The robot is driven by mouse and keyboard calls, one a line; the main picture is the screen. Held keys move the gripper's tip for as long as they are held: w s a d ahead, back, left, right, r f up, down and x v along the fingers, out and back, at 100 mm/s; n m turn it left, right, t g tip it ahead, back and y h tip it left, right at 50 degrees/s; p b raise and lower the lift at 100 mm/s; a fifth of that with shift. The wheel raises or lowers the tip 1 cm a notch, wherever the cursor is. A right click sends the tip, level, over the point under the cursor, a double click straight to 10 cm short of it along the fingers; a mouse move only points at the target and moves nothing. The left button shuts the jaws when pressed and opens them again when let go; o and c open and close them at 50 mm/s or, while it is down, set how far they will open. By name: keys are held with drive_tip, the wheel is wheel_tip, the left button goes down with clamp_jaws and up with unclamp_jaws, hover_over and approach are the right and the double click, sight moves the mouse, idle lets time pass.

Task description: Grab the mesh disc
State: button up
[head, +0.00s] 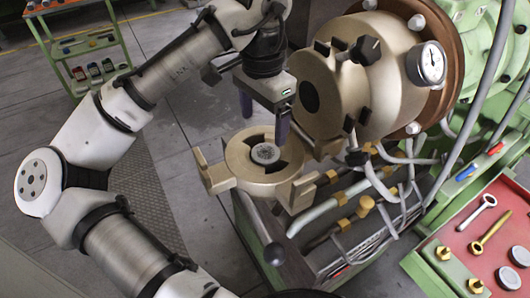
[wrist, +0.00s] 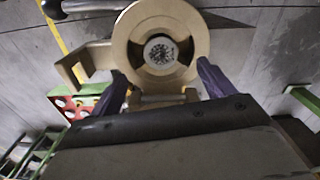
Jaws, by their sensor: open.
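A round grey mesh disc (head: 265,153) sits in the middle of a brass ring-shaped holder (head: 240,163) in the head view. In the wrist view the mesh disc (wrist: 160,50) shows as a speckled light face inside the holder's ring (wrist: 198,30). My gripper (head: 264,127) points down above the holder, with its two dark purple fingers apart. In the wrist view my gripper (wrist: 160,70) is open and empty, its fingers either side of the ring's lower part in the picture. The height gap between fingertips and disc is hard to judge.
The brass extruder body (head: 385,75) with a gauge (head: 427,63) stands close to the right of my gripper. Hoses and brass fittings (head: 365,205) lie below it. A red tray (head: 490,230) with tools and other discs (head: 508,277) is at right. A green trolley (head: 85,45) is at back left.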

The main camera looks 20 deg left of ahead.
sight(264, 153)
drive_tip(key=shift+w+d+f+p, duration=0.1)
drive_tip(key=shift+f+p, duration=0.2)
drive_tip(key=shift+f, duration=3.75)
drive_tip(key=c, duration=1.2)
drive_tip(key=shift+r, duration=0.1)
